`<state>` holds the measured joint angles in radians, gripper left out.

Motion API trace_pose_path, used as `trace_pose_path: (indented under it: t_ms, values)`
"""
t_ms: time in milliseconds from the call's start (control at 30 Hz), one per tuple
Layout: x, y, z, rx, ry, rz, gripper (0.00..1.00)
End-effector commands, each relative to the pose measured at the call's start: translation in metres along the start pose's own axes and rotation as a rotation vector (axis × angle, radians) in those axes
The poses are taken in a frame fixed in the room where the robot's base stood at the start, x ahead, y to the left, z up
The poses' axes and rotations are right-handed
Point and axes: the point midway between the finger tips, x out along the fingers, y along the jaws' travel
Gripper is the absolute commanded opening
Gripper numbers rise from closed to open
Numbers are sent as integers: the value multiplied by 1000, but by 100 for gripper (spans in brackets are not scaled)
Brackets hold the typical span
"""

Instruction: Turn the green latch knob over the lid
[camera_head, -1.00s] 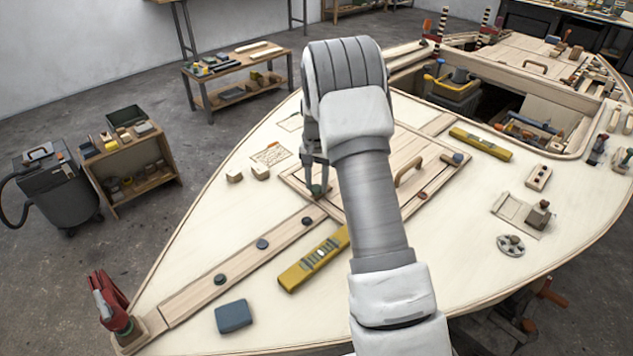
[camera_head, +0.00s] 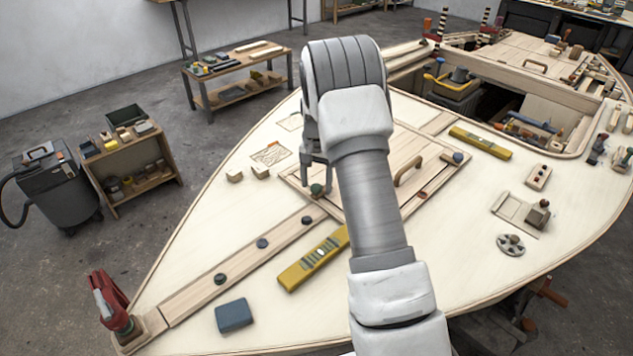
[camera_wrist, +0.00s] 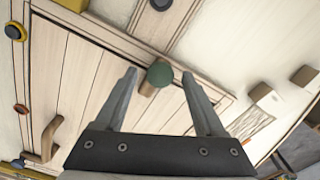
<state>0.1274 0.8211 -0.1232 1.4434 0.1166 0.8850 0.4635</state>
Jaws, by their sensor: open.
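The green latch knob (camera_head: 317,190) sits at the near left edge of the wooden lid (camera_head: 365,170) on the pale deck. In the wrist view, the round green knob (camera_wrist: 160,73) shows from above, with a short brown wooden piece (camera_wrist: 148,89) sticking out from under it toward the lid panel (camera_wrist: 85,85). My gripper (camera_head: 315,178) is over the knob, pointing down. In the wrist view, my gripper (camera_wrist: 161,76) is open, one finger on each side of the knob, with gaps visible. My arm hides part of the lid. Fingertip height beside the knob is hard to tell.
A lid handle (camera_head: 408,172) stands right of my arm. A yellow level (camera_head: 313,262) lies close in front of the lid. Small wooden blocks (camera_head: 235,175) lie to the left. A blue-grey block (camera_head: 233,316) and a red clamp (camera_head: 115,302) are nearer the bow.

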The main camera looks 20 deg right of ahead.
Motion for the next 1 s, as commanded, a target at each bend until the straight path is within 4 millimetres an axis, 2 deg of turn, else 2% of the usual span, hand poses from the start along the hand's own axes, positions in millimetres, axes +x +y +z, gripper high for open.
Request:
trace_pose_path:
  t_ms: [133, 267, 700, 833, 1000]
  values:
    - [-9, 0, -1, -1, 2, -1, 72]
    - [-32, -1, -1, -1, 4, -3, 72]
    - [-137, 0, -1, 0, 4, -1, 72]
    - [-158, 0, -1, 0, 3, -1, 72]
    - [-172, 0, 0, 0, 1, 0, 72]
